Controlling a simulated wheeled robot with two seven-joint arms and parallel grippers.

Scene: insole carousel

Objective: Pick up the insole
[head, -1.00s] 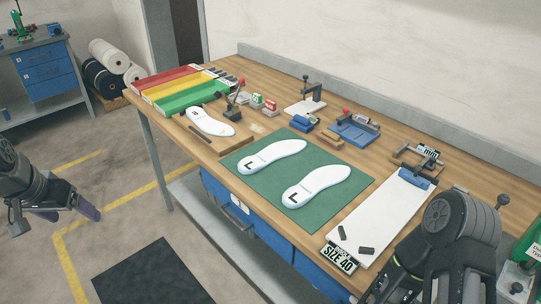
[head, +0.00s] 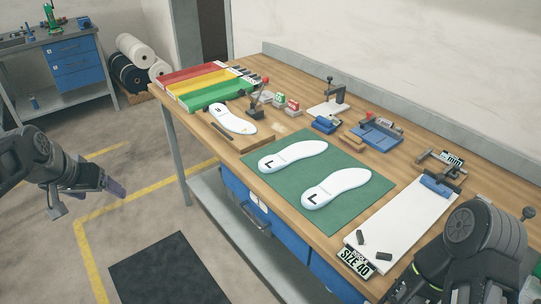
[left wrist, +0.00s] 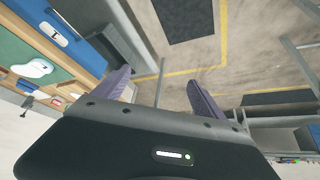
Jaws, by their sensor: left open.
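Two white insoles marked "L" lie flat on the green mat (head: 296,212): a rear-left insole (head: 293,156) and a front-right insole (head: 336,188). Another white insole (head: 233,120) lies on a wooden board at the left. My left gripper (head: 116,189) is off the table's left side, over the floor, apart from all insoles. In the left wrist view its fingers (left wrist: 160,94) are spread and empty. A white insole (left wrist: 32,68) shows there at the left. My right arm stands at the bottom right of the head view; its jaws are not clear.
Red, yellow and green bins (head: 209,88) stand at the table's far left. A white board (head: 408,222) with a "SIZE 40" sign (head: 355,262) is right of the mat. Small clamps and a blue fixture (head: 377,134) stand behind. The floor by my left gripper is clear.

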